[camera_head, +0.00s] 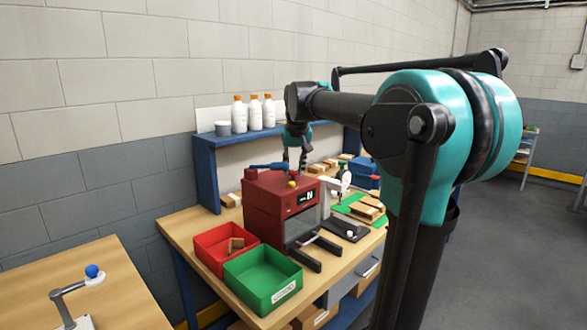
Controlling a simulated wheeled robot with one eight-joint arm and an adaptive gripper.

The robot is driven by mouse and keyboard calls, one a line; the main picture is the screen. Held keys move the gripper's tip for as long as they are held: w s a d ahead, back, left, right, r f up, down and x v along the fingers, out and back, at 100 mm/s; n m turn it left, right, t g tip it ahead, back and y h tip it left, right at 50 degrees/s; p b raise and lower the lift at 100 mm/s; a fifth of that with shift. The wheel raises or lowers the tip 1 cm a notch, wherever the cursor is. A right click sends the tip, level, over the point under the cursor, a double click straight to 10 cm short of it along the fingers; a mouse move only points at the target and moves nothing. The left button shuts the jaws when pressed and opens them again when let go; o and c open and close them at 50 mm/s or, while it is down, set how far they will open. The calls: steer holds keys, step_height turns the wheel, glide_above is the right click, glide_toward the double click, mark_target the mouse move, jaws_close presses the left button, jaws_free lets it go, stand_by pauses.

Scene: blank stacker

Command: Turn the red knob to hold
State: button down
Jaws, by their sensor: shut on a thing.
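A red machine (272,209) with a dark display (307,198) on its front stands on the wooden workbench. My gripper (293,172) points down at the top of this machine, just behind a small yellow ball (292,184). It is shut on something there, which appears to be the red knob. The knob itself is hidden or too small to make out, so I cannot tell its setting. The display shows pale characters too small to read surely.
A red bin (207,250) and a green bin (245,290) stand left of and before the machine. White bottles (254,113) with orange caps stand on the blue shelf (207,165) behind. Wooden blocks (366,210) lie at the right. My arm covers the right side.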

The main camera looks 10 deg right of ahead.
steer(key=n+y, duration=0.1)
steer(key=n, duration=0.3)
steer(key=shift+d+n+y, duration=0.2)
steer(key=shift+n+y, duration=0.1)
steer(key=shift+y, duration=0.1)
steer(key=n+g+y, duration=0.1)
steer(key=n, duration=0.2)
steer(key=shift+w+d+n, duration=0.1)
steer(key=shift+w+n, duration=0.05)
steer(key=shift+n, duration=0.15)
steer(key=n+g+y, duration=0.1)
steer(key=n, duration=0.3)
steer(key=shift+w+d, duration=0.1)
steer(key=shift+w, duration=0.05)
steer(key=shift+w+n+g+y, duration=0.1)
steer(key=shift+n+g+y, duration=0.5)
steer(key=shift+n, duration=1.3)
steer(key=shift+g+h, duration=0.3)
steer(key=c, duration=1.2)
jaws_free()
